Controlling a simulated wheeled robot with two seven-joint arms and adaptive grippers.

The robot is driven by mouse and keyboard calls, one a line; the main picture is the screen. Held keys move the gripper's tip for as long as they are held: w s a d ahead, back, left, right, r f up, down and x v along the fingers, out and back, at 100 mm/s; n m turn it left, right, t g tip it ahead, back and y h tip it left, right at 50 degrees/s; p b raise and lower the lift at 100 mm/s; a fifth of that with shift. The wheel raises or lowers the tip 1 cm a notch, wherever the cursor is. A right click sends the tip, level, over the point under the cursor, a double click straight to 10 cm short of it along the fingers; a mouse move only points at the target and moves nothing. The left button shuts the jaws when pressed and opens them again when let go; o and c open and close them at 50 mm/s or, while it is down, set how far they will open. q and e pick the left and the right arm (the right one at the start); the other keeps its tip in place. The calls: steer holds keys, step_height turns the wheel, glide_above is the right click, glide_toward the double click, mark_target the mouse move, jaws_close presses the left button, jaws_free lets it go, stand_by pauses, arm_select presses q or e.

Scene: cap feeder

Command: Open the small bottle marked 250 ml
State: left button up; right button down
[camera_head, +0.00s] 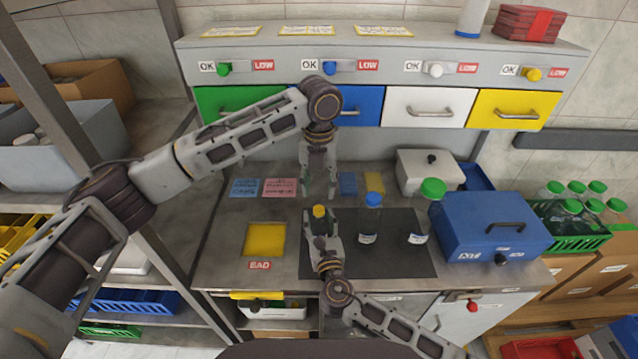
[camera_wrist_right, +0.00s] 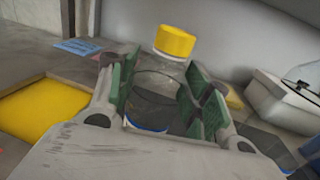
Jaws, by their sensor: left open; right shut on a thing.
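A small clear bottle with a yellow cap (camera_head: 319,212) stands upright near the left end of the dark mat (camera_head: 395,262). My right gripper (camera_head: 323,240) is shut around its body, and the cap sits free above the fingers. In the right wrist view the yellow cap (camera_wrist_right: 175,41) is on the bottle, between the green finger pads. My left gripper (camera_head: 319,190) is open and empty, pointing down just above and behind the cap, apart from it. I cannot read a 250 ml mark. Whether the bottle touches the mat is hidden by my right gripper.
A blue-capped bottle (camera_head: 369,224) and a larger green-capped bottle (camera_head: 419,228) stand to the right. A blue box (camera_head: 490,225) is beyond them. A yellow BAD pad (camera_head: 265,239) lies left. Coloured drawers, including a yellow one (camera_head: 513,110), line the back.

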mark_target(319, 208)
arm_select(q)
steer(key=shift+m, duration=1.4)
steer(key=shift+f, duration=0.2)
steer(key=shift+f, duration=3.85)
steer(key=shift+c, duration=0.4)
jaws_close()
